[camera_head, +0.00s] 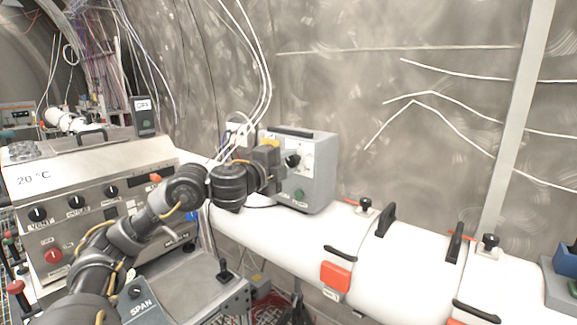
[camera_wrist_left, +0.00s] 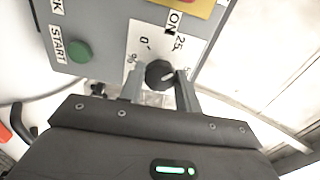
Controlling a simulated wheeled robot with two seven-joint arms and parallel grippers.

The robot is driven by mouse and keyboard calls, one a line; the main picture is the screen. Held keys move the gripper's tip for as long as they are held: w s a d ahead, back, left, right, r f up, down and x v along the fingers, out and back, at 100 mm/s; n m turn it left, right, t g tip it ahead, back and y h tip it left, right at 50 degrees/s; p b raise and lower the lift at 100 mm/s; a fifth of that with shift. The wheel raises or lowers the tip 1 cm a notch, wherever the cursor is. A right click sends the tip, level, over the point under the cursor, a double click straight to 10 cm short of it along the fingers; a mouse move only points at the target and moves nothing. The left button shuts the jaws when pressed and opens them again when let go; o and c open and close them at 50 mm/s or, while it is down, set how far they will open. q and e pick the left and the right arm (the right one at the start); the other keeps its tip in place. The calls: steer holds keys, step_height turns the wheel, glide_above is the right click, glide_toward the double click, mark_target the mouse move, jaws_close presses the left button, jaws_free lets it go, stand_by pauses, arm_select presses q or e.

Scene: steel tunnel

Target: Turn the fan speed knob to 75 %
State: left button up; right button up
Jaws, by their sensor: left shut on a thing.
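The fan speed knob (camera_wrist_left: 160,74) is a black round knob on a white dial plate of a grey control box (camera_head: 318,170). In the left wrist view the plate shows the marks 0, 25 and a % sign; the rest of the scale is hidden or out of frame. My left gripper (camera_wrist_left: 161,82) has its two fingers on either side of the knob and is shut on it. In the head view the knob (camera_head: 292,161) shows at the end of my left gripper (camera_head: 285,165). My right gripper is not in view.
The box has a green START button (camera_wrist_left: 80,51) and stands on a white horizontal cylinder (camera_head: 400,270) with black clamps and a red block (camera_head: 335,275). A steel 20 °C unit (camera_head: 100,190) with knobs stands at left. Cables hang above my left wrist.

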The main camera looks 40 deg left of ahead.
arm_select(q)
steer(key=m+b, duration=0.2)
steer(key=m, duration=0.4)
steer(key=shift+f, duration=0.1)
steer(key=m+b, duration=0.2)
steer(key=m, duration=0.4)
steer(key=shift+m, duration=0.4)
steer(key=m+b, duration=0.1)
steer(key=m, duration=0.2)
steer(key=shift+m, duration=0.3)
steer(key=m+b, duration=0.1)
steer(key=m, duration=0.2)
steer(key=shift+m+b, duration=0.35)
steer(key=shift+m, duration=1.45)
